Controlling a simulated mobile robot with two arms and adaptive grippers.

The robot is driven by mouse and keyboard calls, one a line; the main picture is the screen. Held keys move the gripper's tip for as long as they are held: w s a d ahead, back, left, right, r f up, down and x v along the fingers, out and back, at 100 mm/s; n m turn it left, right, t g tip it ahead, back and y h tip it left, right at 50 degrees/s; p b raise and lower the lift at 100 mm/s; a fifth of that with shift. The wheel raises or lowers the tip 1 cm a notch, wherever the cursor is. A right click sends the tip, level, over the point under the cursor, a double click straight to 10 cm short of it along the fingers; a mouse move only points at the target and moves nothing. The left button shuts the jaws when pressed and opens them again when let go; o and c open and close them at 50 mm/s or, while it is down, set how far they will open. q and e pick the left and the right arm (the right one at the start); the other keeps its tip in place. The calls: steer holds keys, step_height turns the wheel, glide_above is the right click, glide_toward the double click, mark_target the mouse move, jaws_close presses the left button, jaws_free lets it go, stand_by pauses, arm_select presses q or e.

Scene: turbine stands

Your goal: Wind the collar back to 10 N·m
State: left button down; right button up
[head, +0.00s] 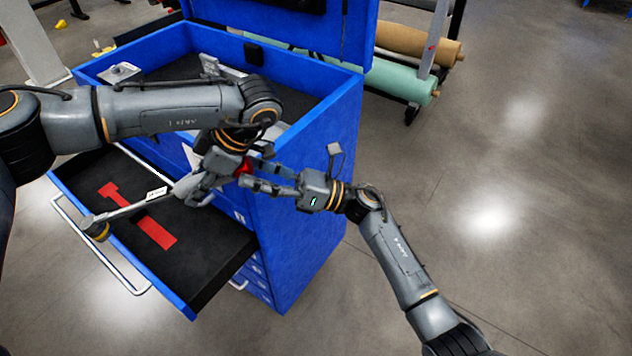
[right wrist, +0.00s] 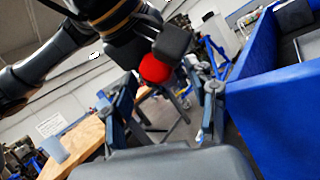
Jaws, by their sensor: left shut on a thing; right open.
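My left gripper (head: 203,187) is shut on the torque wrench (head: 136,211), holding it above the open drawer. The wrench's grey shaft slants down to the left, ending in a round head with a yellowish band (head: 97,229). A red rounded part (head: 243,166), seemingly at the wrench's handle end, faces my right gripper (head: 250,174). The right gripper is open, its fingers pointing left at the red part. In the right wrist view, the red part (right wrist: 155,69) shows between and beyond the open fingers (right wrist: 166,92). The collar and its scale cannot be made out.
The drawer (head: 190,308) of the blue tool cabinet (head: 305,215) is pulled out, with a red wrench-shaped recess (head: 140,215) in black foam. The cabinet's lid is raised. Green and tan rolls (head: 405,80) stand behind. The floor at right is clear.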

steer(key=d+f+n+g, duration=0.3)
steer(key=d+f+n, duration=0.1)
steer(key=d, duration=0.7)
steer(key=shift+w+f+y, duration=0.3)
steer(key=shift+w, duration=0.1)
steer(key=a+r+m, duration=0.1)
steer(key=a, duration=0.2)
steer(key=a+r+m+t, duration=0.1)
steer(key=a+r, duration=0.1)
steer(key=a, duration=0.2)
steer(key=a+r+m+t, duration=0.1)
steer(key=a+r, duration=0.1)
steer(key=a, duration=0.2)
steer(key=shift+s, duration=0.35)
